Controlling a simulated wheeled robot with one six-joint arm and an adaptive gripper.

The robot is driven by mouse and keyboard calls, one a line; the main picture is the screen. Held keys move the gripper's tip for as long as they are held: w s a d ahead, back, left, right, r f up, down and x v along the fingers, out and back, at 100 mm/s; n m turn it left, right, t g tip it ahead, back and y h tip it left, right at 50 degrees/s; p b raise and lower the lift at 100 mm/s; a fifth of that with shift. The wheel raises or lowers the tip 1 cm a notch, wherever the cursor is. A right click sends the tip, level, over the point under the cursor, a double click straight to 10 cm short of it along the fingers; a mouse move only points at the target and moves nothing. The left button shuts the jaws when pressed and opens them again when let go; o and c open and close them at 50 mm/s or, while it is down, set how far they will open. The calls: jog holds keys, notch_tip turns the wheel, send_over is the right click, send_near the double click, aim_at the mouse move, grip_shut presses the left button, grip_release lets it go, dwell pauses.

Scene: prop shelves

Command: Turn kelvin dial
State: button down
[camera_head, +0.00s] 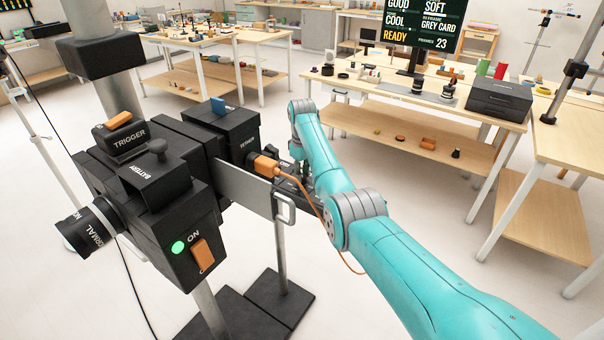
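A black camera-like rig (165,170) stands at the left on a metal post. It has a TRIGGER box (128,140) with an orange button, a BATTERY box (150,178) with a black knob, and a round dial (90,228) whose partly visible lettering seems to end in "ORMAL". No label reading kelvin can be made out. My teal arm reaches in from the lower right to the far right side of the rig. My gripper (303,175) is dark, small and mostly hidden behind my arm and the rig, beside a black box; its fingers and any contact cannot be made out.
An orange plug (263,165) with a looping orange cable sits beside my arm. A green light (178,247) and orange switch (202,255) are on the rig's front. A screen (422,24) shows COOL, SOFT and READY. Tables with props stand behind; floor is open between.

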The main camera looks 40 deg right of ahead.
jog(key=shift+m, duration=0.3)
jog(key=m, duration=0.3)
jog(key=shift+m, duration=2)
jog(key=c, duration=0.8)
grip_release()
jog(key=shift+r, duration=0.1)
notch_tip(320, 180, up, 12)
